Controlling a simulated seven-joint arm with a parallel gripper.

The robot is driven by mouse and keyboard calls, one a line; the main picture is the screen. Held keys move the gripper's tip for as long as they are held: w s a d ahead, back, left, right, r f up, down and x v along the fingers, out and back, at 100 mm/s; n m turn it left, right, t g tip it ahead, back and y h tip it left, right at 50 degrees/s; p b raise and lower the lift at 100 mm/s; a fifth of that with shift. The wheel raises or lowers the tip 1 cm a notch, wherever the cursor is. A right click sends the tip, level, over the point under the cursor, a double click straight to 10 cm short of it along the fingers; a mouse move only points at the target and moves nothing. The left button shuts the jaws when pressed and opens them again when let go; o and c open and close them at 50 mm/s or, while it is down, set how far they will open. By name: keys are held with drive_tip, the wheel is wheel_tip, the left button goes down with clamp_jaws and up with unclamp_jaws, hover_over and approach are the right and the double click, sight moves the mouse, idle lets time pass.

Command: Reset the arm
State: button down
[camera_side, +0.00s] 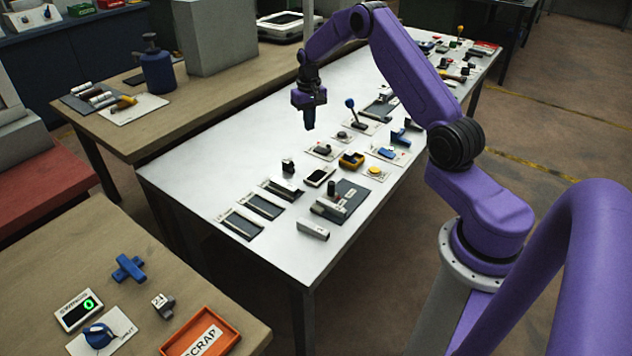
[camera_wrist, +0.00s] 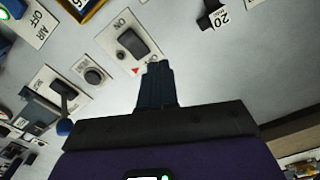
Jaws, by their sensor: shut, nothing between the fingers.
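My purple arm (camera_side: 420,90) reaches over the white worktable (camera_side: 200,165) from the right. My gripper (camera_side: 309,118) points down above the table, apart from everything on it. Its dark fingers (camera_wrist: 158,75) are together in the wrist view, with nothing between them. Near the fingertips in the wrist view is a panel with a black rocker switch (camera_wrist: 132,43); the fingers appear above the surface, not touching it.
A lever with a blue knob (camera_side: 351,104) stands up right of my gripper. Several switch panels, a yellow button (camera_side: 375,170) and dark trays (camera_side: 242,224) lie nearby. An orange scrap bin (camera_side: 172,345) sits on the front-left bench. The table's left part is clear.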

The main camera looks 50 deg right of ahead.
drive_tip(key=s+a+r+n, duration=0.2)
drive_tip(key=a+r, duration=0.2)
drive_tip(key=a, duration=0.4)
drive_tip(key=s+a+r+n, duration=0.1)
drive_tip(key=a+r+n, duration=0.15)
drive_tip(key=a, duration=0.55)
drive_tip(key=s+a+r+n, duration=0.4)
drive_tip(key=s+a+r, duration=0.1)
drive_tip(key=s+a, duration=0.55)
drive_tip(key=s+a+r+n, duration=0.1)
drive_tip(key=s+n, duration=0.3)
drive_tip(key=s, duration=0.9)
drive_tip(key=s+a+r+n, duration=0.1)
drive_tip(key=s+n, duration=0.4)
drive_tip(key=s, duration=0.8)
drive_tip(key=shift+s+a+r, duration=0.25)
drive_tip(key=shift+s+a, duration=0.05)
